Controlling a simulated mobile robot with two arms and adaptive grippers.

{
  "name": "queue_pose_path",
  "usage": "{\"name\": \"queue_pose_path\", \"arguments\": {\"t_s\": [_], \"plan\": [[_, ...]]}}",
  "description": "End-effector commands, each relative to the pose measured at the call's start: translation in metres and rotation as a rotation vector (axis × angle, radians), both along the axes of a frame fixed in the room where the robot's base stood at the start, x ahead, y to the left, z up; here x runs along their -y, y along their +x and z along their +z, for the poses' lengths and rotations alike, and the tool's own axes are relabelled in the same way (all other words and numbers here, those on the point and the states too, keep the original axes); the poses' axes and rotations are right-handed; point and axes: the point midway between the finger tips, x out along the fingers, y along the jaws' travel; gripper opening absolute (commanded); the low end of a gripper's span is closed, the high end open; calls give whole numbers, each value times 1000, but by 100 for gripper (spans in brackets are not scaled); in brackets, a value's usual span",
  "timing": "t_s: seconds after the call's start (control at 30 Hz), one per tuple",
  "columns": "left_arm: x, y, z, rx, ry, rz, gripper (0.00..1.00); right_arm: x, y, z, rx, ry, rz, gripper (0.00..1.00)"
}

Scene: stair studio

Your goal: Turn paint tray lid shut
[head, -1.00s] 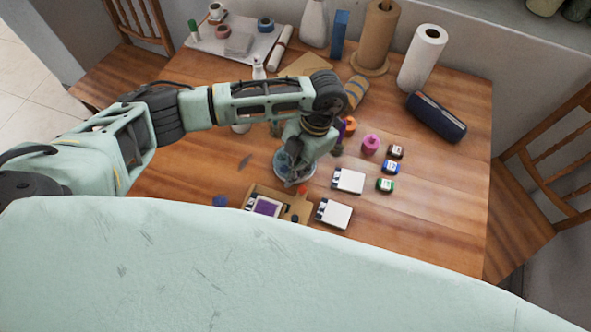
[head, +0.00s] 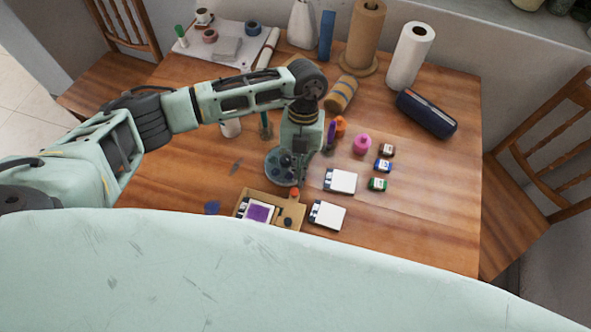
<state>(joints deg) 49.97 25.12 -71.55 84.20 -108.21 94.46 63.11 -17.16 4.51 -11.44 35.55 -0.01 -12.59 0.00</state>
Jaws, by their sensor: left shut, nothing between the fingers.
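The round paint tray (head: 273,174) lies on the wooden table, grey-blue with several dark round wells showing on its left part. My left gripper (head: 299,178) points down over the tray's right side. It is shut with nothing held, and it hides that side of the tray. I cannot tell whether its fingertips touch the tray, nor make out the lid's edge or how far it is turned. My right gripper is not in view.
A cardboard holder (head: 291,212) with a purple-topped pad stands just in front of the tray. White boxes (head: 340,181) and small ink bottles (head: 383,165) are to the right. A pink bottle (head: 361,144) and paper towel roll (head: 410,55) stand farther back. The table's right part is clear.

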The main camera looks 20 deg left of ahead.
Motion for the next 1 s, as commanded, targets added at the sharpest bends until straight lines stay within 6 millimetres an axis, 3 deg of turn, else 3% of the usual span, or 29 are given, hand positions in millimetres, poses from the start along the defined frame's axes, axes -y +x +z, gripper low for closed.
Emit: {"name": "queue_pose_path", "arguments": {"t_s": [0.4,1.0], "plan": [[5,12,1,0,0,259,0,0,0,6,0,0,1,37],[6,15,0,0,0,323,0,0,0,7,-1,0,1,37]]}}
